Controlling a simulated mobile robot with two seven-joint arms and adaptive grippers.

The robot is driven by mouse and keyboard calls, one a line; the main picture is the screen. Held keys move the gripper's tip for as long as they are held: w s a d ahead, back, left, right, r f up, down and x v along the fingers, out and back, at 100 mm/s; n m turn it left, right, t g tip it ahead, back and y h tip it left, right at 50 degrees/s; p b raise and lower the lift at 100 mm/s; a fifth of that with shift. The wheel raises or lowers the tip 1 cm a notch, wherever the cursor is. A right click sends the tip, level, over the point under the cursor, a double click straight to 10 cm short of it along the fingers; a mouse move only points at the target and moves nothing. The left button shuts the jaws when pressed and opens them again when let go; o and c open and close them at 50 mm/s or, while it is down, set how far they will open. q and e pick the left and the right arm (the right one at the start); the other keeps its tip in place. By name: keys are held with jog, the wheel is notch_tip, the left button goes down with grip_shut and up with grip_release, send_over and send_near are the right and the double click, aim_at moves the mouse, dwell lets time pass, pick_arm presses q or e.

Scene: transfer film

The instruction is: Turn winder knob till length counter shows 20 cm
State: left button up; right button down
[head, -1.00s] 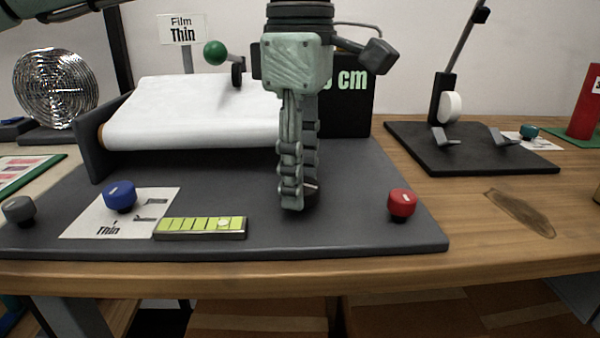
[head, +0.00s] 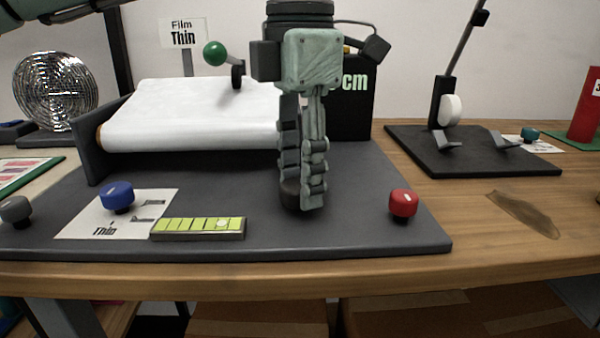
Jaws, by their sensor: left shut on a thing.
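My left gripper (head: 301,197) points straight down in the middle of the dark base board (head: 230,200). Its fingers are shut around a dark knob (head: 289,194), probably the winder knob, which is mostly hidden behind them. The length counter (head: 353,105) is a black box behind the gripper. Its "cm" shows in pale green, but the gripper hides the digits. A wide white film roll (head: 190,115) lies across the back of the board. My right gripper is not in view.
A blue knob (head: 117,195) stands on a paper card, with a grey knob (head: 16,211) to its left. A green-yellow bar gauge (head: 198,229) lies left of the gripper, and a red knob (head: 404,203) stands to its right.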

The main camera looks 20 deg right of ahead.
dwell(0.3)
pick_arm(q)
jog(key=o, duration=1.2)
jog(key=shift+c, duration=0.2)
notch_tip(320, 180, up, 12)
